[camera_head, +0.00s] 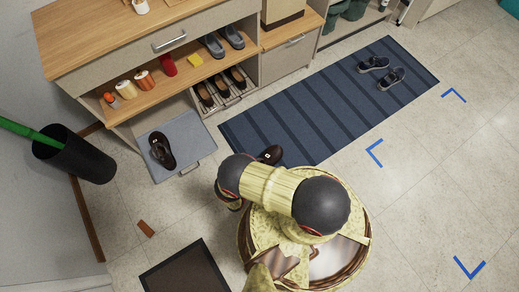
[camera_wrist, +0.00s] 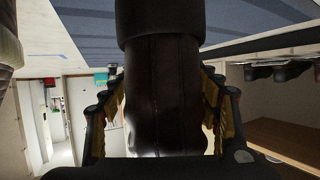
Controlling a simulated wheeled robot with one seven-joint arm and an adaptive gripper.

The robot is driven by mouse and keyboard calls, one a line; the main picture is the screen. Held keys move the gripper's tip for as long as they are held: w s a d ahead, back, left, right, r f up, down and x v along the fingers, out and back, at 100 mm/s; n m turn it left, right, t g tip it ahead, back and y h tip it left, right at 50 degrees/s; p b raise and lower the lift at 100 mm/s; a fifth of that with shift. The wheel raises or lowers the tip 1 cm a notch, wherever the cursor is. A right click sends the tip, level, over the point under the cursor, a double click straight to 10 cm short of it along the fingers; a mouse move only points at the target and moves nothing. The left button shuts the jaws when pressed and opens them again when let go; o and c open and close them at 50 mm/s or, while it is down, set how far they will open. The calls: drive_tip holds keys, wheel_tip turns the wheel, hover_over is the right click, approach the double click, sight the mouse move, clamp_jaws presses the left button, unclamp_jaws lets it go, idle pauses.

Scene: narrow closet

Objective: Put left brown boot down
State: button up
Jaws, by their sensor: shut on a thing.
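The dark brown boot (camera_wrist: 165,90) fills the middle of the wrist view, between the two fingers of my gripper (camera_wrist: 160,115), which is shut on it. The fingers press on it from both sides. In the head view my gripper is hidden behind my arm. A small dark brown part of the boot (camera_head: 270,154) shows just beyond my arm, over the near edge of the blue striped rug. I cannot tell whether the boot touches the rug or the floor.
The blue striped rug (camera_head: 325,105) bears a pair of dark sandals (camera_head: 382,70) at its far right. A grey pulled-out drawer (camera_head: 193,137) with one dark shoe (camera_head: 161,150) juts out at left. The shelf unit (camera_head: 150,50) holds several shoes. The floor at right is clear.

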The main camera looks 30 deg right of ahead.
drive_tip(key=shift+f+b, duration=1.6)
drive_tip(key=shift+f, duration=1.25)
drive_tip(key=o, duration=1.8)
drive_tip(key=shift+r, duration=4.95)
